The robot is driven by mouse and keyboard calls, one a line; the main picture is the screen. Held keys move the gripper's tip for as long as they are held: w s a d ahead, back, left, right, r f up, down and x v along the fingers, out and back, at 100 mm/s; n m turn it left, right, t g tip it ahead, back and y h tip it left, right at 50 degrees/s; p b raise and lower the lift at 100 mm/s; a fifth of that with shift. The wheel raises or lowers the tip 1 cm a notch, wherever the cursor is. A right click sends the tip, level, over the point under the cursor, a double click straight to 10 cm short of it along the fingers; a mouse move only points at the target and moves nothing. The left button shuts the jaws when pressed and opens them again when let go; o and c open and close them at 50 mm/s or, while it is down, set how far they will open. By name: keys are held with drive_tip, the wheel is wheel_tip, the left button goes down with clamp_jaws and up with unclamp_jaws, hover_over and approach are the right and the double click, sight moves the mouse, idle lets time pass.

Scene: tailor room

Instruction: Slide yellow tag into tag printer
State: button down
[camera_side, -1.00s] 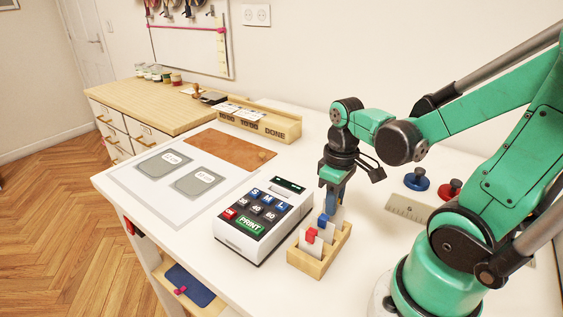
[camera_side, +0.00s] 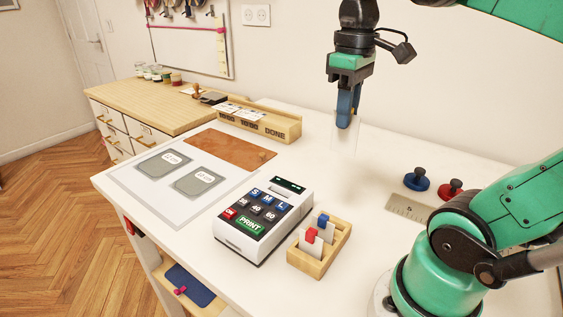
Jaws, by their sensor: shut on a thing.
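My gripper (camera_side: 347,115) is raised well above the table with its blue fingers pointing down. It is shut on a pale tag (camera_side: 346,138) that hangs upright below the fingertips. The top of this tag is hidden between the fingers, so I cannot see any yellow on it. The tag printer (camera_side: 222,232), a white box with a dark keypad, stands on the table below and to the left. A dark slot area with a small display lies at its far end.
A wooden tag holder (camera_side: 306,264) right of the printer holds a red-topped tag (camera_side: 311,235) and a blue-topped tag (camera_side: 323,221). A wooden tray (camera_side: 284,131) stands at the back. Blue (camera_side: 417,181) and red (camera_side: 450,189) knobbed discs and a ruler (camera_side: 407,208) lie right.

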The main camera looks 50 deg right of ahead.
drive_tip(key=shift+r, duration=0.5)
drive_tip(key=shift+w+r, duration=0.15)
drive_tip(key=shift+w, duration=0.05)
drive_tip(key=w+f, duration=1.1)
drive_tip(key=f, duration=0.2)
drive_tip(key=shift+w+a+f, duration=0.2)
drive_tip(key=shift+w+f, duration=0.05)
drive_tip(key=shift+f, duration=0.4)
drive_tip(key=shift+f, duration=1.85)
drive_tip(key=shift+f, duration=0.25)
